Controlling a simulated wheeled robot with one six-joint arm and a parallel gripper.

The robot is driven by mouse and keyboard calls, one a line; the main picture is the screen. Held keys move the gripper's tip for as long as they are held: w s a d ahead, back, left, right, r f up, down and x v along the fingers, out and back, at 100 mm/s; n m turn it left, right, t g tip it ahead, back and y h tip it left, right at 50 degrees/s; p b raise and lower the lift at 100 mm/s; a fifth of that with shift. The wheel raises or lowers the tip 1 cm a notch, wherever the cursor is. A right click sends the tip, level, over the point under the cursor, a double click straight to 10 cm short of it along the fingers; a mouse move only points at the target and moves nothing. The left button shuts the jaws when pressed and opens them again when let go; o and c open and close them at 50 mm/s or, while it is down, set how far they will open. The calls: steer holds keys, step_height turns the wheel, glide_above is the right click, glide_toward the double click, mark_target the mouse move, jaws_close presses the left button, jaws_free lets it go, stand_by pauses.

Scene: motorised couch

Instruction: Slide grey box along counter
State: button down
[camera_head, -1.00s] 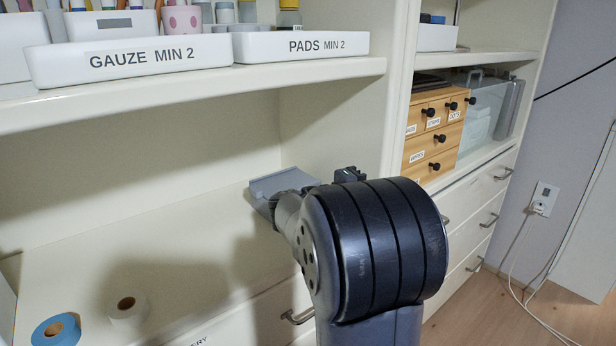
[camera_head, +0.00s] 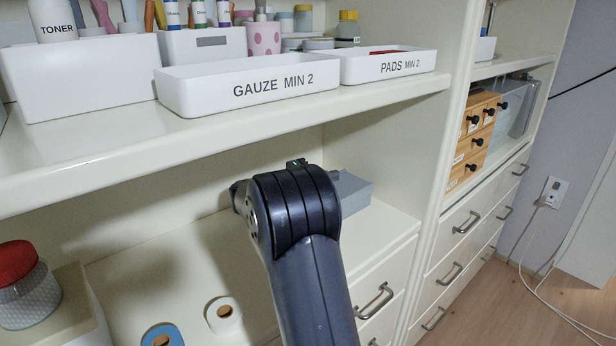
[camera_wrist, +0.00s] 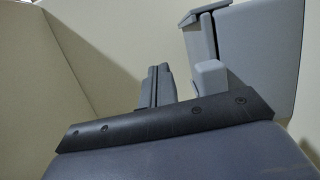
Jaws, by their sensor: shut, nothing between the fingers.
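The grey box (camera_head: 354,190) sits on the counter in the lower bay of the cabinet, towards the bay's right side. In the head view my arm hides its left part. In the wrist view the box (camera_wrist: 262,62) stands large at upper right. My gripper (camera_wrist: 158,84) is shut and empty, its fingers together to the left of the box. The fingers look apart from the box's main body, but I cannot tell whether any part touches. In the head view my arm hides the fingertips.
A white tape roll (camera_head: 223,314) and a blue one (camera_head: 162,336) lie on the counter at front left. A red-lidded jar (camera_head: 22,285) stands at far left. The shelf above holds a gauze tray (camera_head: 235,88) and a pads tray (camera_head: 388,66). Drawer handles (camera_head: 374,300) stick out below.

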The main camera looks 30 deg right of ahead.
steer(key=w+a+p, duration=0.1)
steer(key=w+p, duration=0.4)
steer(key=w, duration=0.4)
steer(key=f+b, duration=0.1)
steer(key=f, duration=0.1)
steer(key=f+b, duration=0.2)
steer(key=f, duration=0.1)
steer(key=shift+s+a+f, duration=0.1)
steer(key=shift+s+f, duration=0.05)
steer(key=shift+s, duration=0.55)
